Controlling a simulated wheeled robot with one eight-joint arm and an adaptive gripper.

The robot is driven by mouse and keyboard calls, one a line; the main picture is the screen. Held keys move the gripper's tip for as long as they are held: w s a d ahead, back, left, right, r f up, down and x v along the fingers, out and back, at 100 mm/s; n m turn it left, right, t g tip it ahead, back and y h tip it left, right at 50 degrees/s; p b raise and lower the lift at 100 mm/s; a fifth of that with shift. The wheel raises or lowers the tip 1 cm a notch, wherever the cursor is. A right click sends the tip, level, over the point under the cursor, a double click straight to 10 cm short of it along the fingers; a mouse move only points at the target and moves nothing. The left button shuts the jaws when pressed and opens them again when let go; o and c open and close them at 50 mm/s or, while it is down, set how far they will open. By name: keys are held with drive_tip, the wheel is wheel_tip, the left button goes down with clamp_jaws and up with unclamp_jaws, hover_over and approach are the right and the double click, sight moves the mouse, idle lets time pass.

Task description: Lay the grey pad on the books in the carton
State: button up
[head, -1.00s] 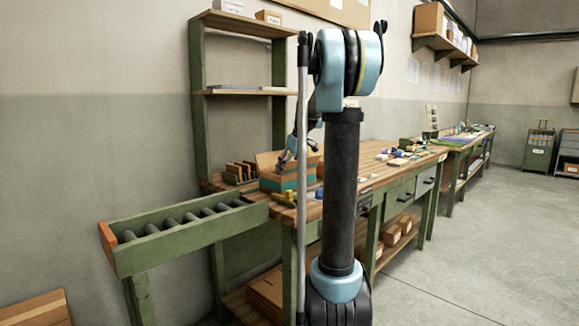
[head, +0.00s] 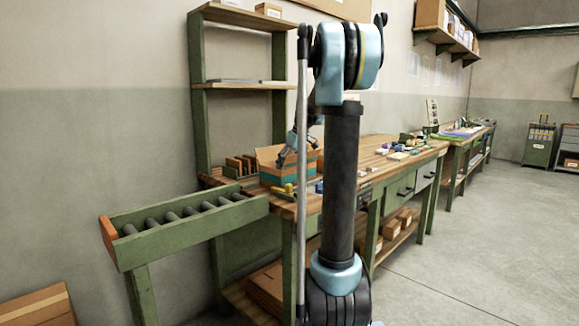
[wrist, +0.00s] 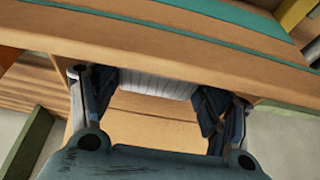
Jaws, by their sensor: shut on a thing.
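The carton (head: 271,178), cardboard with a teal band, stands open on the workbench in the head view. Its wall with the teal band (wrist: 225,33) crosses the top of the wrist view. My gripper (head: 284,160) is at the carton, small and partly hidden by my arm. In the wrist view my gripper (wrist: 160,98) is shut on the pale grey, finely striped pad (wrist: 157,82), which spans between the fingers close to the carton wall. I cannot tell whether the pad touches anything below. I cannot make out the books.
A wooden workbench (head: 375,158) carries small loose items to the right of the carton. A roller conveyor (head: 190,228) stands at the left front. Green-framed shelves (head: 240,86) rise behind the bench. The floor at the right (head: 480,240) is clear.

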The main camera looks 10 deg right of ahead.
drive_tip(key=shift+f, duration=0.25)
drive_tip(key=o, duration=1)
drive_tip(key=shift+c, duration=0.2)
wheel_tip(320, 180, up, 17)
idle(1.0)
drive_tip(key=shift+m+h, duration=0.3)
drive_tip(key=shift+m, duration=0.5)
drive_tip(key=s+f, duration=0.2)
drive_tip(key=s, duration=0.1)
drive_tip(key=s+f, duration=0.2)
drive_tip(key=s, duration=0.2)
drive_tip(key=s+a+f, duration=0.1)
drive_tip(key=s, duration=0.3)
drive_tip(key=shift+s+f, duration=0.2)
drive_tip(key=shift+f, duration=0.2)
drive_tip(key=s+f+m+g+h, duration=0.1)
drive_tip(key=s+f+m, duration=0.4)
drive_tip(key=s+f, duration=2.6)
drive_tip(key=shift+s+d+h, duration=0.45)
drive_tip(key=shift+s+h, duration=0.05)
drive_tip(key=shift+s, duration=0.25)
